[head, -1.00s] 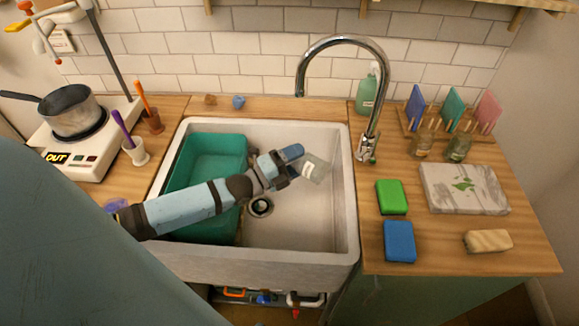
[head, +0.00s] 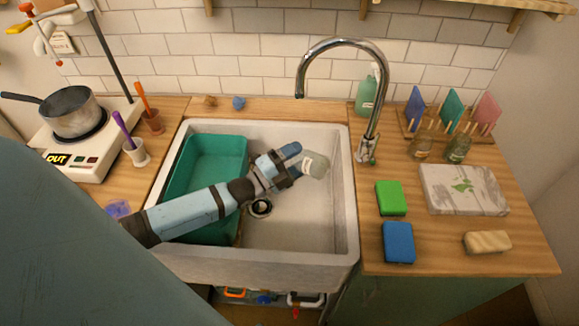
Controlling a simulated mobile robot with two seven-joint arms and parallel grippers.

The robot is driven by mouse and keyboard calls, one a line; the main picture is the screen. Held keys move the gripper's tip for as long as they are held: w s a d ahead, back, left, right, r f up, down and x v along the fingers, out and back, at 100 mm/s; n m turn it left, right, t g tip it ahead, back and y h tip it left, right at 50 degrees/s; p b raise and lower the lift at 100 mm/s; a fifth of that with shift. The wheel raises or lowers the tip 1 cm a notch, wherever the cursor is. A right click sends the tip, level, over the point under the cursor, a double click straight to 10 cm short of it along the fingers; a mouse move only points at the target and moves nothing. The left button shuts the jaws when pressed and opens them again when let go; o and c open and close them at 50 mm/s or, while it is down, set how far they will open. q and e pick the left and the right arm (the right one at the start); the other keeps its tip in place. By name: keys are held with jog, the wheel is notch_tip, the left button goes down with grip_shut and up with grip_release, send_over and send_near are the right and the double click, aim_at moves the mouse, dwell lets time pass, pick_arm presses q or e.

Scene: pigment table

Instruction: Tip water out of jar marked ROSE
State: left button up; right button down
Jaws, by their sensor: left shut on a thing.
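My left gripper (head: 294,160) is over the right part of the white sink (head: 338,225). It is shut on a small clear glass jar (head: 316,165) with a pale label. The jar is tilted, and the label is too small to read. I cannot tell whether any water is in it. Two more glass jars, one brownish (head: 421,147) and one greenish (head: 458,149), stand on the counter at the right. My right gripper does not show.
A teal basin (head: 205,165) fills the sink's left part, with the drain (head: 260,207) beside it. The chrome tap (head: 366,150) arches over the sink's back right. A green sponge (head: 391,198) and a blue sponge (head: 399,242) lie on the right counter. A pot (head: 70,112) stands at the left.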

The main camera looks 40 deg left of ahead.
pick_arm(q)
jog(key=shift+d+r+n+t, duration=0.15)
jog(key=shift+n+t, duration=0.15)
jog(key=shift+n, duration=0.2)
jog(key=shift+s+n, duration=0.1)
jog(key=shift+n, duration=0.2)
